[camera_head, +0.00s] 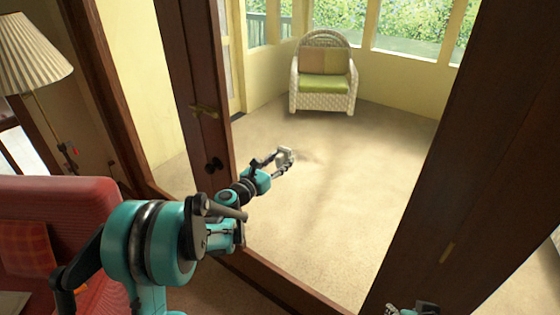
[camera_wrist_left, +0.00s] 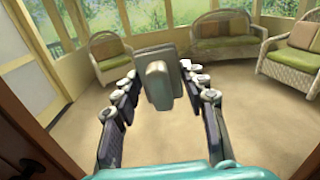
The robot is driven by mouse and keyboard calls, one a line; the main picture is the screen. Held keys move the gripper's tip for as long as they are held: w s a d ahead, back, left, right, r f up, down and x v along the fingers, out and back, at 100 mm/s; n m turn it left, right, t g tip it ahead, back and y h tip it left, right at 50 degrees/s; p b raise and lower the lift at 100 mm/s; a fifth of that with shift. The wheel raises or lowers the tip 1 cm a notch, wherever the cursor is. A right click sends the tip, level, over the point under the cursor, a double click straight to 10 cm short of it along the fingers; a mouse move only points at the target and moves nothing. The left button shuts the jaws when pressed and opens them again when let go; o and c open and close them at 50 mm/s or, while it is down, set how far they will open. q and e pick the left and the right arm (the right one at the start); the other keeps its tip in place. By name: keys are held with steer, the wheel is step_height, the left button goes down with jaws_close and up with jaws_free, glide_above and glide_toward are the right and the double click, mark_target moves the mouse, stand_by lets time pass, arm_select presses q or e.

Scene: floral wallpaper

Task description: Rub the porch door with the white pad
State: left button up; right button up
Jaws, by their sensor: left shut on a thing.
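The white pad (camera_head: 285,156) is a pale grey-white block with a handle. In the left wrist view the pad (camera_wrist_left: 160,75) sits between the fingers. My left gripper (camera_head: 280,160) is shut on it, reaching out in front of the porch door's opening or pane. The porch door (camera_head: 195,65) has dark wood framing with a brass handle and a dark knob on its left part. I cannot tell whether the pad touches glass. A faint brownish smudge shows just right of the pad. Part of my right gripper (camera_head: 412,309) shows at the bottom edge; its fingers are unclear.
A wicker chair (camera_head: 323,75) with a green cushion stands on the porch carpet beyond. The wrist view also shows a wicker sofa (camera_wrist_left: 225,40). A red chair (camera_head: 75,235) and a lamp (camera_head: 30,55) stand at left. A dark wooden post (camera_head: 440,170) is at right.

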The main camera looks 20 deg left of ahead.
mark_target(326, 167)
arm_select(q)
steer(key=shift+x, duration=0.85)
steer(key=shift+d, duration=0.1)
steer(key=shift+s+d, duration=0.35)
steer(key=shift+d, duration=0.45)
steer(key=shift+s+d, duration=0.35)
steer(key=shift+d, duration=0.45)
steer(key=shift+s+d+b, duration=0.25)
steer(key=shift+s+d, duration=0.3)
steer(key=shift+d, duration=1.15)
steer(key=shift+s+d+b, duration=0.25)
steer(key=shift+s+d, duration=0.25)
steer(key=shift+d, duration=1.15)
steer(key=shift+s+d+b, duration=0.25)
steer(key=shift+s+d, duration=0.3)
steer(key=shift+d, duration=1.15)
steer(key=shift+a, duration=0.1)
